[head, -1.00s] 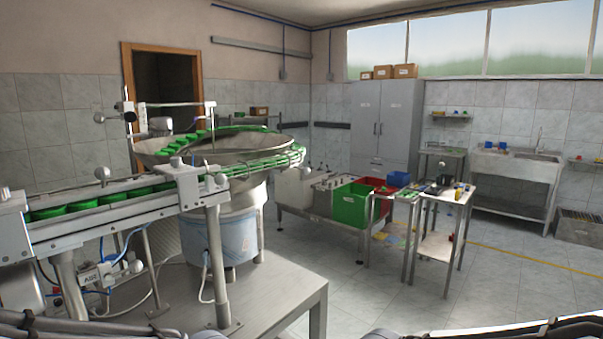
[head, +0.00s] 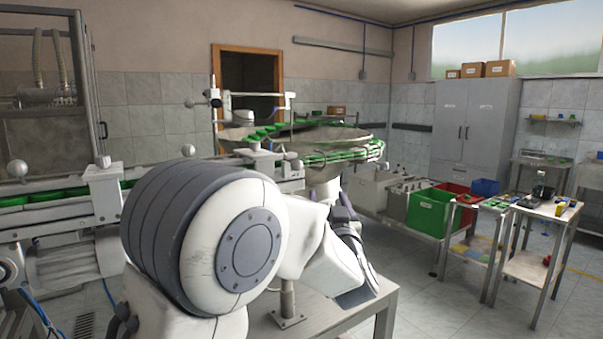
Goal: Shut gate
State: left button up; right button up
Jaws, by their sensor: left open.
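The cap feeder has a round metal bowl (head: 240,137) with green caps around its rim. A straight rail (head: 45,212) with green caps in it runs in from the left. White blocks and small knobs (head: 262,162) sit where the rail meets the bowl. I cannot make out which part is the gate, or whether it is open or shut. My left arm fills the middle foreground and hides part of the rail and the stand. My left gripper (head: 350,232) is open beyond the arm, in front of the bowl's right side, small and partly hidden. My right gripper is not in view.
A metal table (head: 372,318) stands below the bowl. A green bin (head: 432,212) and a red bin (head: 450,190) stand to the right, near small tables with tools (head: 530,262). A framed cabinet (head: 45,135) stands at the left. The floor at right front is open.

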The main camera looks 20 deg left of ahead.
aim_at(298, 168)
pick_arm(q)
jog(key=w+a+r+n+y+p, duration=0.1)
jog(key=w+a, duration=0.1)
jog(key=a, duration=0.1)
jog(key=w+a+r+y+p, duration=0.1)
jog(key=w+a+r+y, duration=0.1)
jog(key=a, duration=0.1)
jog(key=w+a+r+n+g+y+p, duration=0.1)
jog(key=a+r+y, duration=0.1)
jog(key=a, duration=0.1)
jog(key=shift+w+a+r+n, duration=0.15)
jog(key=shift+w+r+n, duration=0.15)
jog(key=shift+w, duration=0.1)
jog(key=shift+w+a, duration=0.3)
jog(key=shift+w, duration=0.1)
grip_shut()
jog(key=shift+r, duration=0.1)
dwell(0.7)
